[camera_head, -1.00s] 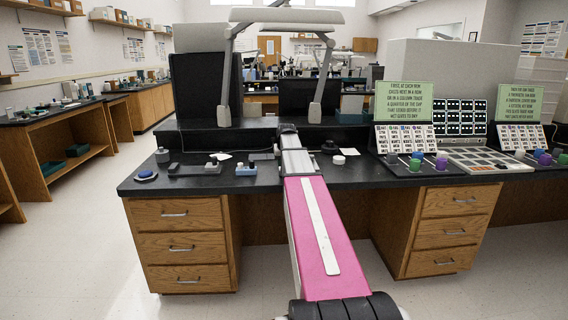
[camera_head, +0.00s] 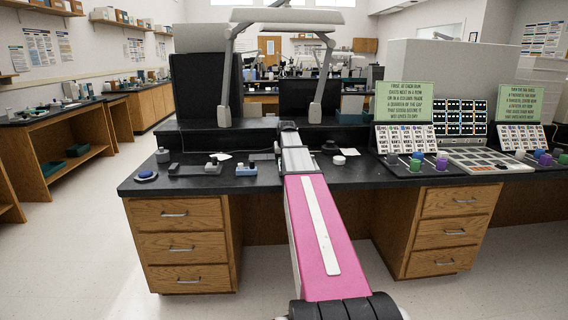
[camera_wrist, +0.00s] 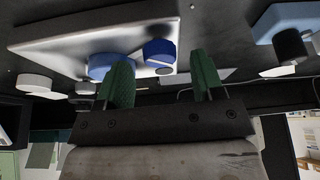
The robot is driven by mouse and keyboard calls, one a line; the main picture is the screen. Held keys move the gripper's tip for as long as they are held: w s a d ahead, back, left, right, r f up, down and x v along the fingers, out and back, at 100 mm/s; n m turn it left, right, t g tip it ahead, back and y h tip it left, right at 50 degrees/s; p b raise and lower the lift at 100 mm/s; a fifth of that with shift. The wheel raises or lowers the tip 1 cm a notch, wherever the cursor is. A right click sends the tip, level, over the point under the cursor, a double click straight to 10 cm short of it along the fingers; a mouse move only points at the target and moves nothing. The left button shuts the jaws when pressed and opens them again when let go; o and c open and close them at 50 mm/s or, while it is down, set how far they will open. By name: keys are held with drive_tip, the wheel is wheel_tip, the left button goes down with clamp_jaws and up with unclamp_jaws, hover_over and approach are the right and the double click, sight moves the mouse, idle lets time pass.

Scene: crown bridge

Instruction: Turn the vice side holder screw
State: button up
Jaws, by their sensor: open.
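Just beyond the fingers is a pale metal plate (camera_wrist: 60,43) bearing two blue round knobs. One blue knob (camera_wrist: 108,65) is partly behind the left finger; the other blue knob (camera_wrist: 160,52) appears between the fingertips, farther off. I cannot tell which part is the vice side holder screw. In the head view my arm reaches over the black desk (camera_head: 400,178) and hides what lies beneath its far end.
A small blue-based fixture (camera_head: 246,170) and a grey device (camera_head: 195,168) stand left of my arm. A blue button (camera_head: 146,175) sits at the left corner. A white round piece (camera_head: 339,159) lies right of the arm. Lamp posts (camera_head: 223,85) rise behind.

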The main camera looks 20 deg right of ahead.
drive_tip(key=v, duration=0.9)
drive_tip(key=shift+s+r, duration=0.1)
drive_tip(key=shift+r, duration=0.05)
